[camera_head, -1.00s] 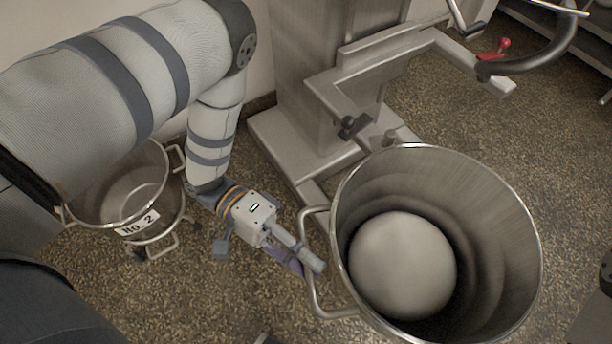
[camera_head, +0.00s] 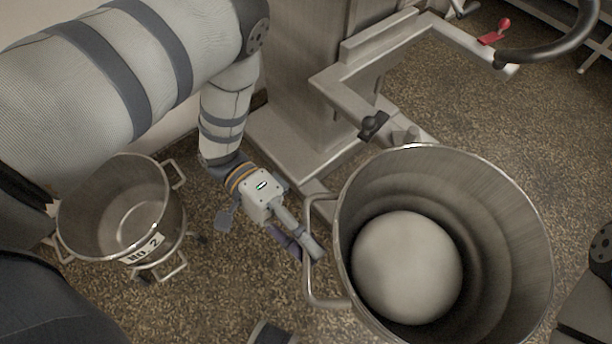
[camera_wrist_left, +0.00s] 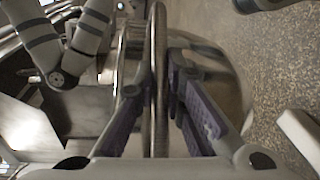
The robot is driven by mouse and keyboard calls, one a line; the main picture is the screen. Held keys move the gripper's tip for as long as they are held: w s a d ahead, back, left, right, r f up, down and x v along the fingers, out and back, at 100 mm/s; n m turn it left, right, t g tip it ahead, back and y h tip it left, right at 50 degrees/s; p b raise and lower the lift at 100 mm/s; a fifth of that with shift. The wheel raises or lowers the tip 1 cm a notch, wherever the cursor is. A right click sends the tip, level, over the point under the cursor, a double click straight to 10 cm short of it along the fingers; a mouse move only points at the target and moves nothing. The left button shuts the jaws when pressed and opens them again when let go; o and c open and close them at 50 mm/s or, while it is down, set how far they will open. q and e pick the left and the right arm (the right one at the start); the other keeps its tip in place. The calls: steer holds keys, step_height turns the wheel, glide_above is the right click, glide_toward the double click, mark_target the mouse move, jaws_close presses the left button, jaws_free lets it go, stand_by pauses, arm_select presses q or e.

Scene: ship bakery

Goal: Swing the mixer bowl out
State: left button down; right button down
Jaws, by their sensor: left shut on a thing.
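The mixer bowl (camera_head: 520,215) is a large steel bowl at the lower right of the head view, with a pale ball of dough (camera_head: 407,267) inside. A steel loop handle (camera_head: 309,250) stands out from its left side. My left gripper (camera_head: 305,248) is shut on this handle. In the left wrist view the handle bar (camera_wrist_left: 157,80) runs upright between the two purple-padded fingers. The mixer (camera_head: 305,70) stands behind the bowl, with its bent bowl-support arm (camera_head: 385,55) apart from the bowl. My right gripper is not in view.
A second steel bowl (camera_head: 85,215), labelled No. 2, stands on the floor at the left, below my left arm. A red-knobbed lever (camera_head: 493,35) and a dark curved bar (camera_head: 550,50) are at the upper right. Speckled floor is clear right of the mixer.

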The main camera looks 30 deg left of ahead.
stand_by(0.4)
arm_select(q)
steer(key=c, duration=1.7)
jaws_free()
steer(key=shift+o, duration=0.2)
steer(key=v, duration=1.2)
steer(key=shift+w, duration=0.15)
